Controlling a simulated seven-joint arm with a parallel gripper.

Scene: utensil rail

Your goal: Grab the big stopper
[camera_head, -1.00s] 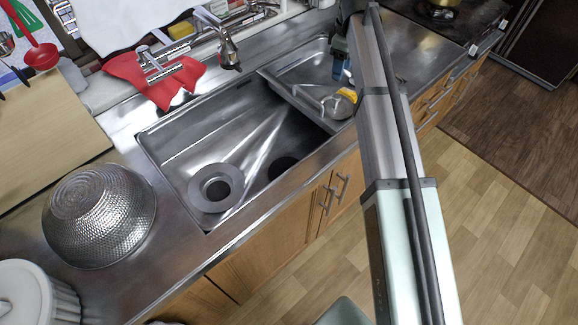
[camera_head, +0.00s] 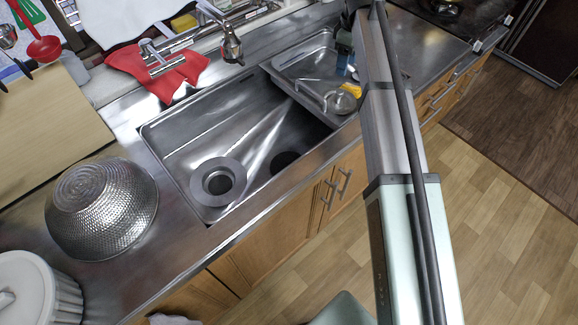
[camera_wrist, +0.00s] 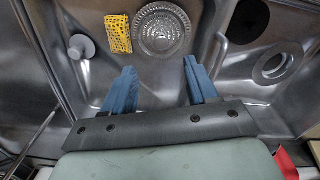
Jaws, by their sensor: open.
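A large round ribbed metal piece (camera_wrist: 162,28), which looks like the big stopper, lies in the raised tray part of the sink. It also shows in the head view (camera_head: 341,101). A smaller grey round piece with a knob (camera_wrist: 80,47) lies to its left in the wrist view. My gripper (camera_wrist: 160,66) is open and empty, its two blue fingers apart and below the large piece in the wrist view, not around it. In the head view my gripper (camera_head: 344,62) is over the tray, partly hidden by my arm.
A yellow sponge (camera_wrist: 118,33) lies just left of the large round piece in the wrist view. The deep basin has a ringed drain (camera_head: 218,183). A faucet (camera_head: 231,48) and a red cloth (camera_head: 160,72) are behind it. A metal bowl (camera_head: 102,210) stands on the left counter.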

